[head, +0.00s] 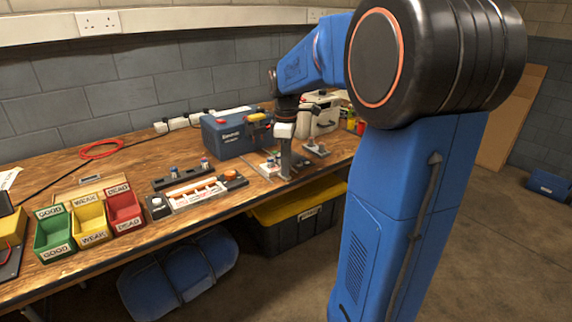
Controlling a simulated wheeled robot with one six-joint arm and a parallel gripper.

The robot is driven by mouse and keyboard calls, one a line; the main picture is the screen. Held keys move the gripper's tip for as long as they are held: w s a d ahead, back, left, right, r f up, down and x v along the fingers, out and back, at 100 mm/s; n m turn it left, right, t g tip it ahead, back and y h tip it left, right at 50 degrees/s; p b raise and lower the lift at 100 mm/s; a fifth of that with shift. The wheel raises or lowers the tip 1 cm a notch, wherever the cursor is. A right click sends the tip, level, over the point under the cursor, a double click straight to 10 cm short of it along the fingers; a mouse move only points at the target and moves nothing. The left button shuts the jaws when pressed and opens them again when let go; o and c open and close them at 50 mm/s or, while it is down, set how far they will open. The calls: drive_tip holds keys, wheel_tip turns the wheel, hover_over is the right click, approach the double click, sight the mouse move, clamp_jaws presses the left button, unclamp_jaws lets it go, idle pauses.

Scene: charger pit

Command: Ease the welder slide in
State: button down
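My gripper (286,174) hangs down from my blue arm over the right part of the wooden bench, its tip low at a small plate (266,171) with small parts on it. The fingers are small and seen edge-on, so I cannot tell whether they are open, shut or holding anything. A blue box with a label and a red knob (222,136) stands just behind and left of the gripper. I cannot make out for certain which part is the welder slide; the gripper partly hides the fittings there.
A pale fixture with red-edged slots (195,193) lies left of the gripper. Green (54,236), yellow (90,223) and red (124,212) labelled bins stand further left. A cream container (319,117) is behind. A black crate with a yellow lid (297,213) sits below the bench.

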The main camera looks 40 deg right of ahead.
sight(273, 154)
drive_tip(key=shift+w, duration=0.1)
drive_tip(key=shift+w+a, duration=0.1)
drive_tip(key=shift+w, duration=3.35)
drive_tip(key=c, duration=1.9)
unclamp_jaws()
wheel_tip(273, 154, up, 17)
drive_tip(key=shift+r, duration=0.2)
